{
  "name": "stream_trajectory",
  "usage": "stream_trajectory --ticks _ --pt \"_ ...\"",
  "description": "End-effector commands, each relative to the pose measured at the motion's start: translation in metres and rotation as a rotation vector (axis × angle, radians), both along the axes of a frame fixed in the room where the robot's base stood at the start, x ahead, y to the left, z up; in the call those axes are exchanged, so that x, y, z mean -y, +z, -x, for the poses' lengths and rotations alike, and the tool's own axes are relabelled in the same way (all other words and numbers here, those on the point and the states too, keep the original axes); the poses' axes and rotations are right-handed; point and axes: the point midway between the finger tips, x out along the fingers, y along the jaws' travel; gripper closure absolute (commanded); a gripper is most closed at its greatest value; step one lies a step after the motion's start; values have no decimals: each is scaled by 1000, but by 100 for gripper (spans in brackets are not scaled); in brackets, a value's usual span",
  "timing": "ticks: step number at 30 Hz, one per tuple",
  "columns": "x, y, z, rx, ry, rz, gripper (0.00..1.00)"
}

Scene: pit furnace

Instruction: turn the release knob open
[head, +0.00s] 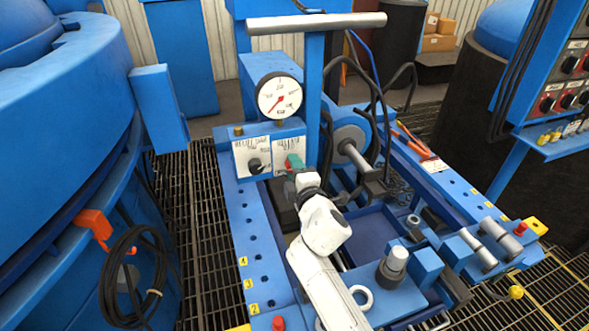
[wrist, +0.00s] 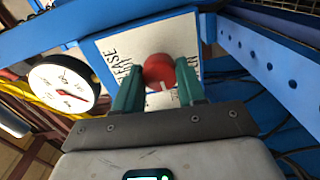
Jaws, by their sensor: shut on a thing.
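The release knob (wrist: 158,70) is red and round, on a white plate lettered "RELEASE" (wrist: 113,51) in the wrist view. My gripper (wrist: 156,85) has its two green fingers on either side of the knob, shut on it. In the head view my gripper (head: 294,164) reaches the right-hand white plate (head: 288,146) on the blue block, and its fingers cover most of the knob there. The pointer on the knob is too small to read.
A round white gauge (head: 280,97) stands above the plates. A second plate with a black knob (head: 255,165) is at the left. A T-shaped handle (head: 316,22) rises behind. Hoses and a blue shaft housing (head: 350,134) lie close on the right.

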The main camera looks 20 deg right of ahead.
Motion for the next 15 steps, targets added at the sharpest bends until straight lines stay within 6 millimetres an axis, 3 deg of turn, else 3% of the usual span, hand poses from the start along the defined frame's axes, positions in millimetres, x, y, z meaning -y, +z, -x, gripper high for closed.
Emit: stream_trajectory --ticks 15 --pt "-2 -2 0 -3 2 75 91"
